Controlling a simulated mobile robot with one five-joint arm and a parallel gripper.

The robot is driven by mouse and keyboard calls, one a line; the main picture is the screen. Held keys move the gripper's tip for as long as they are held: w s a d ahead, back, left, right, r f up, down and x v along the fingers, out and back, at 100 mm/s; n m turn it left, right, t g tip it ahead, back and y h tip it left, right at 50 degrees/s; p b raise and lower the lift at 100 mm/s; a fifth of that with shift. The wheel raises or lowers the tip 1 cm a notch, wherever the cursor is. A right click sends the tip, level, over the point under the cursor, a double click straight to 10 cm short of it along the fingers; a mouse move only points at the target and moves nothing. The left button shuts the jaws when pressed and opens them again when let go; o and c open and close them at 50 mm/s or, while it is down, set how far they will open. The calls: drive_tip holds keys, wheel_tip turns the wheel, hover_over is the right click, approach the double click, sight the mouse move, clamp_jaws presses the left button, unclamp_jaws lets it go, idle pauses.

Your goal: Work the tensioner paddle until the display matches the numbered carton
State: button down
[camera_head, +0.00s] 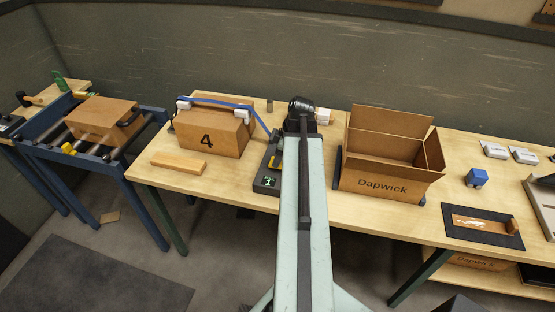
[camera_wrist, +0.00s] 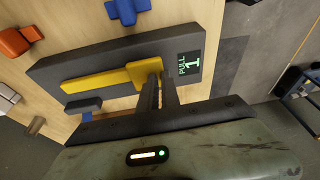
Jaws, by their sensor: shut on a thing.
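The numbered carton (camera_head: 205,135) is brown, marked with a black 4, and stands on the table with a blue strap (camera_head: 215,101) over it. The dark tensioner (camera_head: 262,186) lies to its right, partly hidden behind my arm. In the wrist view the tensioner (camera_wrist: 60,70) has a long yellow paddle (camera_wrist: 105,82) and a small display (camera_wrist: 190,64) reading "PULL 1" in green. My gripper (camera_wrist: 162,80) is shut on the block at the paddle's display-side end. In the head view the gripper is hard to make out behind my arm.
A wooden slat (camera_head: 180,163) lies in front of the numbered carton. A blue roller stand (camera_head: 48,131) is at left.

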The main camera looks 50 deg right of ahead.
drive_tip(key=shift+s+d+r+p, duration=0.2)
drive_tip(key=shift+r+p, duration=0.1)
drive_tip(key=shift+p, duration=0.2)
drive_tip(key=r+p, duration=0.4)
drive_tip(key=shift+w+a+r+p, duration=0.2)
drive_tip(key=shift+a+r+p, duration=0.1)
drive_tip(key=shift+r+p, duration=0.1)
drive_tip(key=s+r+p, duration=0.3)
drive_tip(key=r+p, duration=0.4)
drive_tip(key=shift+s+a+r+p, duration=0.35)
drive_tip(key=shift+s+a+r, duration=0.05)
